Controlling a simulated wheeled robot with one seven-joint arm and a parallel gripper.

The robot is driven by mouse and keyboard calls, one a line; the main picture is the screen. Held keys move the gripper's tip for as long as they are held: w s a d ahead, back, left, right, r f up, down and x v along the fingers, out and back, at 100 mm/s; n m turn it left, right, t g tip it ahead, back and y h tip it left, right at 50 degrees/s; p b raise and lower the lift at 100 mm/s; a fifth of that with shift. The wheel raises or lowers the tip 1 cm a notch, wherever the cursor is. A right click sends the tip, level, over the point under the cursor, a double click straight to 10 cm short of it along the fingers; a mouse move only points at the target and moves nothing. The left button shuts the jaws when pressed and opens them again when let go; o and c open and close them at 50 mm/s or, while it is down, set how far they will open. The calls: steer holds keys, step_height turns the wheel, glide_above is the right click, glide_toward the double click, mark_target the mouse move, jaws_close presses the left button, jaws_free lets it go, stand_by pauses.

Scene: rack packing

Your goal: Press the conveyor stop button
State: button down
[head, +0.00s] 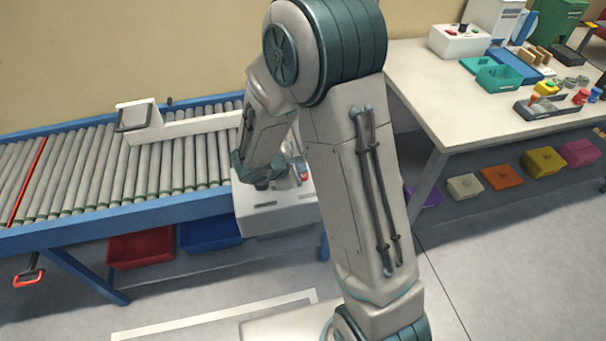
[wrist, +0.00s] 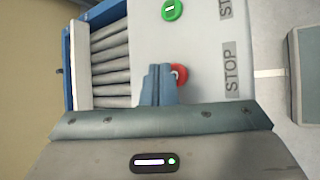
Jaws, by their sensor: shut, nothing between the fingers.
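The red stop button (wrist: 180,74) is in the middle of the wrist view, on a white control box (wrist: 205,45), beside a printed STOP label (wrist: 232,70). My gripper (wrist: 158,72) is shut and empty. Its fingertips overlap the button's left side in the wrist view and hide part of it. I cannot tell whether they touch it. A green button (wrist: 172,9) is on the same box at the top edge. In the head view the white box (head: 275,218) stands at the conveyor's right end, and my arm hides much of its top.
The roller conveyor (head: 90,175) has a blue frame, with red (head: 140,248) and blue (head: 210,233) bins below. A worktable (head: 430,85) with trays and small parts stands at the right, above several coloured bins. Open floor lies in front.

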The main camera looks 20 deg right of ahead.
steer(key=shift+r+p, duration=1.6)
steer(key=shift+r, duration=0.95)
steer(key=s+d+r+m+g, duration=0.2)
steer(key=s+d+r+m, duration=0.2)
steer(key=s+r+m, duration=0.15)
steer(key=s+a+r+m+y, duration=0.1)
steer(key=s+r+m+y, duration=0.2)
steer(key=s+r+m, duration=0.2)
steer(key=s+a+r+m+y, duration=0.2)
steer(key=s+r+m+y, duration=0.2)
steer(key=s, duration=0.6)
steer(key=shift+r+m, duration=0.5)
steer(key=shift+m, duration=0.35)
